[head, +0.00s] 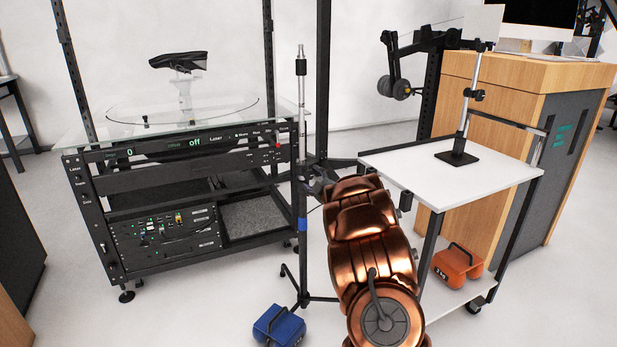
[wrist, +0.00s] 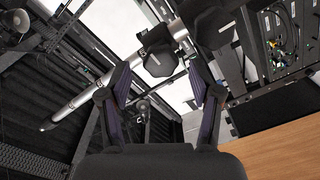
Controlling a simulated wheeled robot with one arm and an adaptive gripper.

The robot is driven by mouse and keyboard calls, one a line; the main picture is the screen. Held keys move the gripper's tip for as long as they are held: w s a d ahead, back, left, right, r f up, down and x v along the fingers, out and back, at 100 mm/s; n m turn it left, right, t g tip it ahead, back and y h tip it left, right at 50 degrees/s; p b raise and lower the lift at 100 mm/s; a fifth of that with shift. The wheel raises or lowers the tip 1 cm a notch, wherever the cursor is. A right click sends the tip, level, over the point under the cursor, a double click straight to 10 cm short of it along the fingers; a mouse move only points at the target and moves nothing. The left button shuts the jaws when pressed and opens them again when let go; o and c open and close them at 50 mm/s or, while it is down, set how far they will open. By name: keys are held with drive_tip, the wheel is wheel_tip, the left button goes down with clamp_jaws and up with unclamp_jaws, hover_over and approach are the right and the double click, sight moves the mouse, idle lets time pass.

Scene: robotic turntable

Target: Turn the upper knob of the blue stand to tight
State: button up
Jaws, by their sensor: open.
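The stand is a thin upright pole (head: 301,118) with a blue band (head: 302,225) low on it and dark splayed legs. Its silver pole (wrist: 76,108) runs diagonally through the wrist view. A dark, many-sided knob (wrist: 160,62) on a clamp beside the pole shows just beyond my fingertips, between the two fingers. My gripper (wrist: 162,88) is open and empty, with a finger on each side of the knob's line. I cannot tell whether either finger touches it. In the head view my gripper (head: 318,184) is beside the pole at mid-height, and the knob cannot be made out there.
A black instrument rack (head: 180,160) with a glass turntable (head: 180,108) stands left of the pole. A white-topped cart (head: 410,162) with a small black-based stand (head: 457,157) is at right. A blue weight (head: 279,326) lies by the stand's legs; an orange weight (head: 457,265) sits on the cart's lower shelf.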

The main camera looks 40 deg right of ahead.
sight(310, 176)
drive_tip(key=shift+x, duration=1.75)
drive_tip(key=c, duration=1.2)
